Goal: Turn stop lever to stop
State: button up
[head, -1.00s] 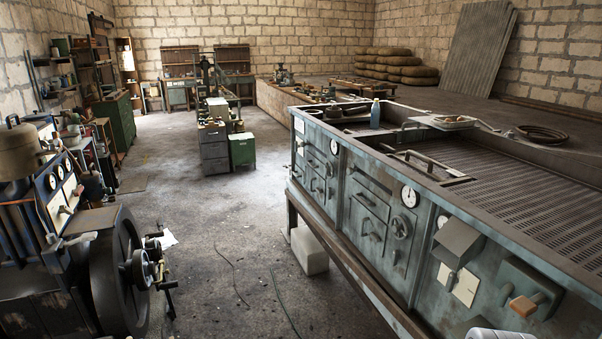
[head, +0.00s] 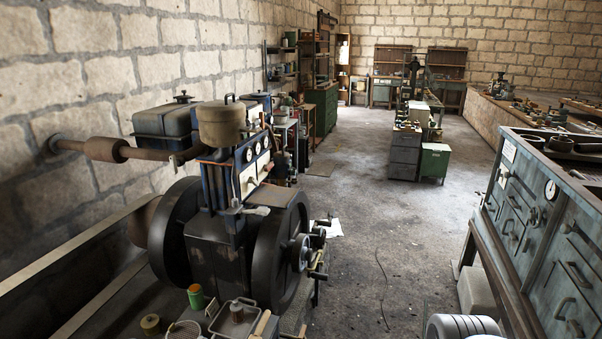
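The engine (head: 215,245) stands at the left, a dark block with blue upright parts and large black flywheels (head: 282,245). A pale panel with round gauges (head: 255,172) faces right on its upper part. A light metal lever-like piece (head: 243,210) sticks out below that panel. I cannot tell whether it is the stop lever, and no stop marking is readable.
A trough with a light rim (head: 70,258) runs along the left wall. A tray with small items (head: 238,318) lies before the engine. A grey-green cabinet bench (head: 560,235) stands at the right. The concrete floor between (head: 380,240) is mostly clear.

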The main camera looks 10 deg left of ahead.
aim_at(266, 167)
jog(key=u, duration=0.35)
jog(key=i, duration=0.4)
jog(key=z, duration=0.95)
jog(key=i, duration=2.4)
jog(key=u, duration=3.7)
jog(key=i, duration=0.5)
